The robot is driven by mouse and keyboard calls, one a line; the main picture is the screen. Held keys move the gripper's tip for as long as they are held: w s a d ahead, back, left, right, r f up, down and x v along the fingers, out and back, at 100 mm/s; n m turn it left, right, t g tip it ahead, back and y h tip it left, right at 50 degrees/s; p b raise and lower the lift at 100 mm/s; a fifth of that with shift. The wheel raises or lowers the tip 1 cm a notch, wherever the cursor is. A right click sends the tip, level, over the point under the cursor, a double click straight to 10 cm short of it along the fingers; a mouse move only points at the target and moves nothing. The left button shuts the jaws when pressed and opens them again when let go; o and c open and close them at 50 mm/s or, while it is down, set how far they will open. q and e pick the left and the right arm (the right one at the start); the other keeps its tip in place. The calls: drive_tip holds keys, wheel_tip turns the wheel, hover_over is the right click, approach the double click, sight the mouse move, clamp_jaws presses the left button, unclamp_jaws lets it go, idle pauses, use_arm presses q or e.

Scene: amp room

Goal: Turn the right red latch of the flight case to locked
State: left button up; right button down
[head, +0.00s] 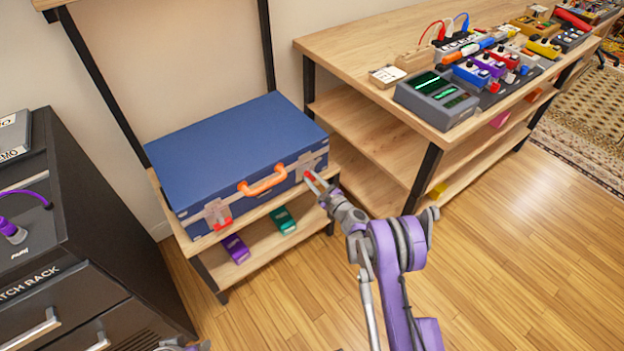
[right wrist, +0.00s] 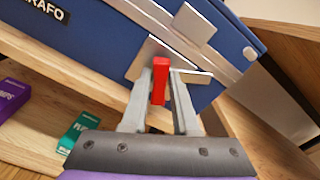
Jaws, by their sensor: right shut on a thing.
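The blue flight case (head: 235,150) lies shut on a wooden shelf, with an orange handle (head: 262,184) on its front. The right red latch (right wrist: 160,80) sits on a metal plate on the case front. My right gripper (right wrist: 160,88) is shut on this latch, one finger on each side of it. In the head view the right latch (head: 309,175) shows as a small red spot at the fingertips. The left red latch (head: 222,224) is free, low on its plate. A grey and purple part at the bottom edge may be my left gripper (head: 183,346); its fingers are not clear.
The case's shelf stand (head: 202,243) has a purple box (head: 236,249) and a green box (head: 283,220) on its lower board. A wooden bench (head: 340,50) with pedals and devices stands right. A dark rack (head: 60,220) stands left. The floor in front is clear.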

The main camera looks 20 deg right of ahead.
drive_tip(key=n, duration=0.6)
drive_tip(key=shift+a+f+b, duration=0.1)
drive_tip(key=shift+f+b, duration=0.05)
drive_tip(key=shift+b, duration=0.2)
drive_tip(key=n, duration=0.6)
drive_tip(key=shift+s+f, duration=0.1)
drive_tip(key=c, duration=0.7)
unclamp_jaws()
drive_tip(key=v, duration=1)
drive_tip(key=shift+s+p, duration=0.4)
